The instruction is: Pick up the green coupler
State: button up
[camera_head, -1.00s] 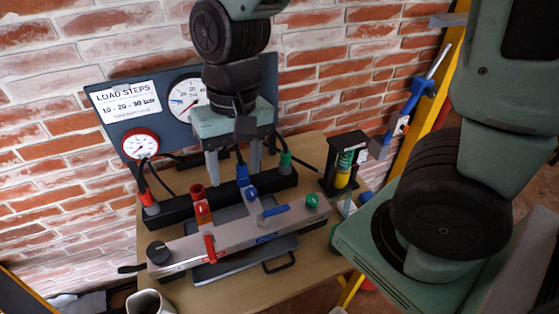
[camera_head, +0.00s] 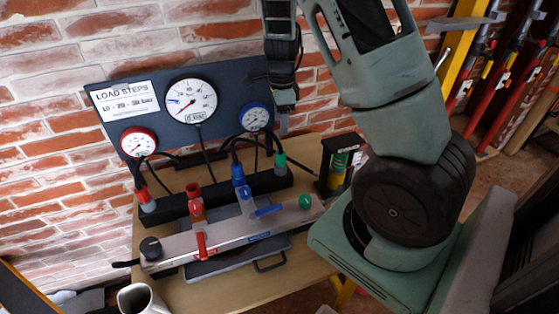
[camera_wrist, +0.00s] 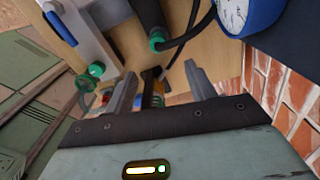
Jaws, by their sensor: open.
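The green coupler (camera_head: 280,161) is a green-topped hose end standing upright at the right end of the black holder bar (camera_head: 215,193). In the wrist view the coupler (camera_wrist: 157,40) shows as a green ring with a black hose beside it, at the top middle. My gripper (camera_wrist: 160,73) is open, with both fingers showing and nothing between them. In the head view my gripper (camera_head: 283,125) hangs pointing down above the green coupler, apart from it and partly hidden by my arm. A green port (camera_head: 305,201) sits at the manifold's right end; it also shows in the wrist view (camera_wrist: 96,70).
A blue coupler (camera_head: 239,174) and a red coupler (camera_head: 193,190) stand along the bar. Behind is a panel with gauges, the blue-rimmed gauge (camera_head: 254,117) being close to my gripper. A hand pump (camera_head: 338,162) stands to the right. A mug (camera_head: 140,300) is in front.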

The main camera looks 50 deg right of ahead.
aim_at(281, 149)
notch_tip(281, 149, down, 7)
jog(key=shift+r, duration=0.15)
jog(key=shift+a+f+p, duration=0.15)
jog(key=shift+f+p, duration=0.2)
jog(key=shift+f, duration=1)
jog(key=shift+a+f+p, duration=0.1)
jog(key=shift+f+p, duration=0.2)
jog(key=shift+f, duration=1.05)
jog(key=shift+c, duration=0.3)
jog(key=c, duration=1)
